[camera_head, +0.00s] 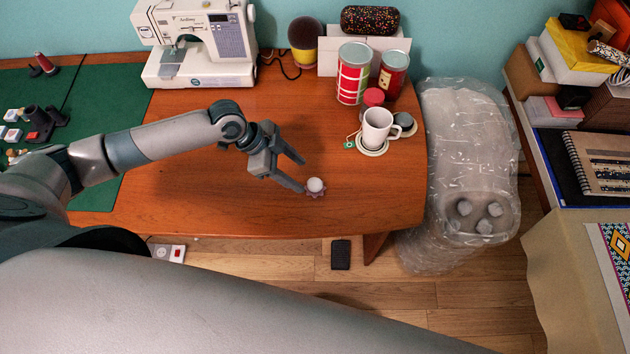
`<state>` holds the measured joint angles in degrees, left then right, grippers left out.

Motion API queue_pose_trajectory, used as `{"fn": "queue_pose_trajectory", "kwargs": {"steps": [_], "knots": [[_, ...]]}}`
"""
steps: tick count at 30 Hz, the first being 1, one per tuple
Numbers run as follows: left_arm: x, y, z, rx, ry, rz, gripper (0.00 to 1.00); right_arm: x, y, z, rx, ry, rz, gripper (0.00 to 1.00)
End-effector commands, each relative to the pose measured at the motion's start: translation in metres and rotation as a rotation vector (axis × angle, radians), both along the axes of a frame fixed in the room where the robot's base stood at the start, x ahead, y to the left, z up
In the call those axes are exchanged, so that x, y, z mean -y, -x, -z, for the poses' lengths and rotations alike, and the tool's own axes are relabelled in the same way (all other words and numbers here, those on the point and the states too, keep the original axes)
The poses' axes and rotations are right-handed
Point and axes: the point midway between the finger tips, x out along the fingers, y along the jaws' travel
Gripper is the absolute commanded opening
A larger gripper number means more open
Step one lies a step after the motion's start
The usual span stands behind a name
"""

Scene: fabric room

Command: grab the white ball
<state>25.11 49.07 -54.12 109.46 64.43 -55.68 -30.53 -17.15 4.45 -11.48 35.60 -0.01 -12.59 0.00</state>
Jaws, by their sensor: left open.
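The white ball (315,185) is small and sits near the front edge of the wooden table (240,212), on a small purplish base (317,193). My left gripper (302,175) reaches in from the left. Its two fingers are spread apart and empty. One fingertip is just left of the ball, the other is above and behind it in the picture. I cannot tell whether a finger touches the ball. My right gripper is not in view.
A white mug (377,128) on a saucer (372,150), a striped can (352,75) and a red can (392,72) stand behind and right of the ball. A sewing machine (200,40) stands at the back left. The table between is clear. A plastic-wrapped object (465,150) stands right of the table.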

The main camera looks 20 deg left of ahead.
Motion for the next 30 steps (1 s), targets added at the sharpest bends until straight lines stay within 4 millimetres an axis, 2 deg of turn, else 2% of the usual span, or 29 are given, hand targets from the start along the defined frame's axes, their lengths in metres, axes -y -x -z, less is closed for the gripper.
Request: {"fn": "queue_pose_trajectory", "kwargs": {"steps": [6, 19, 23, 30], "knots": [[0.01, -0.003, 0.016, -0.001, -0.001, -0.001, 0.55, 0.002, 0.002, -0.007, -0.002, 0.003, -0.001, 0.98], [0.012, -0.004, 0.018, 0.0, 0.0, 0.0, 0.55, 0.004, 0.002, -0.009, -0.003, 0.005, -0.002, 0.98], [0.016, -0.006, 0.023, 0.0, 0.001, -0.001, 0.55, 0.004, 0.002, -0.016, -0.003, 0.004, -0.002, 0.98], [0.029, -0.011, 0.044, -0.002, 0.001, -0.001, 0.55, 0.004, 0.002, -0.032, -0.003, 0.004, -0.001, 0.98]]}}
